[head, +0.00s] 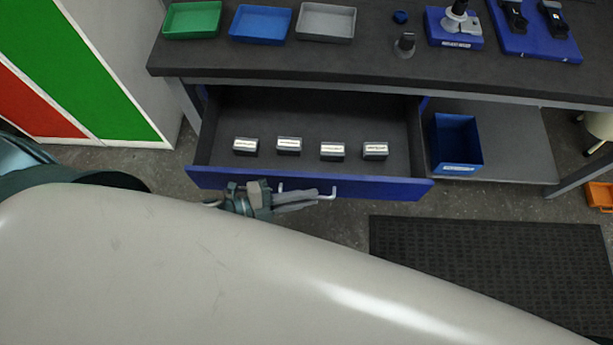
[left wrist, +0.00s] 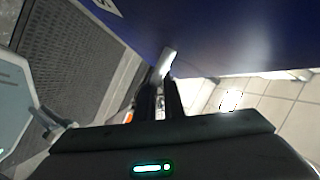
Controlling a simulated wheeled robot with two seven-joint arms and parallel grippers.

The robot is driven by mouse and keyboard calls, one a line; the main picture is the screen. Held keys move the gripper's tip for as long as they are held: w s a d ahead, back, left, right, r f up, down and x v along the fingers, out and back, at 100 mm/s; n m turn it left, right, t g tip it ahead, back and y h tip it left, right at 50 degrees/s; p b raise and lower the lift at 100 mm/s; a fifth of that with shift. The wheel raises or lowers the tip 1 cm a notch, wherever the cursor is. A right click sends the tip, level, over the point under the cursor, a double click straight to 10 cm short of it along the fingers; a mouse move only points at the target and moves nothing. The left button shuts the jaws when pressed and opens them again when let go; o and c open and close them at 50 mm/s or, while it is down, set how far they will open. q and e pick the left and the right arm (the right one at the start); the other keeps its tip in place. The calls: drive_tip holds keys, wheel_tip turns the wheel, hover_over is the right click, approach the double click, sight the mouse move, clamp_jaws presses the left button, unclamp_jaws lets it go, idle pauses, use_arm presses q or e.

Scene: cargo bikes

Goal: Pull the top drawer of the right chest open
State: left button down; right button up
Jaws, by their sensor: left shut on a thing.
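The drawer (head: 310,186) under the dark workbench stands well open, its blue front towards me. Several small labelled boxes stand in a row inside it. The drawer's bar handle (head: 328,193) is on the front, partly covered by my left gripper. My left gripper (head: 303,199) is shut on this handle, reaching in from the left. In the left wrist view the two fingers (left wrist: 160,95) close around the pale handle (left wrist: 168,62) below the blue drawer front (left wrist: 225,35).
The workbench top (head: 365,60) bears green, blue and grey trays and some tools. A blue bin (head: 457,140) sits on the lower shelf to the right of the drawer. A dark floor mat (head: 490,265) lies in front of it. A green, red and white panel (head: 75,70) stands at left.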

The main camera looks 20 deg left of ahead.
use_arm(q)
drive_tip(key=shift+s+d, duration=0.15)
drive_tip(key=shift+s, duration=0.5)
use_arm(e)
drive_tip(key=shift+s+d, duration=0.15)
drive_tip(key=shift+s, duration=0.3)
use_arm(q)
drive_tip(key=c, duration=1.9)
unclamp_jaws()
drive_tip(key=shift+o, duration=0.2)
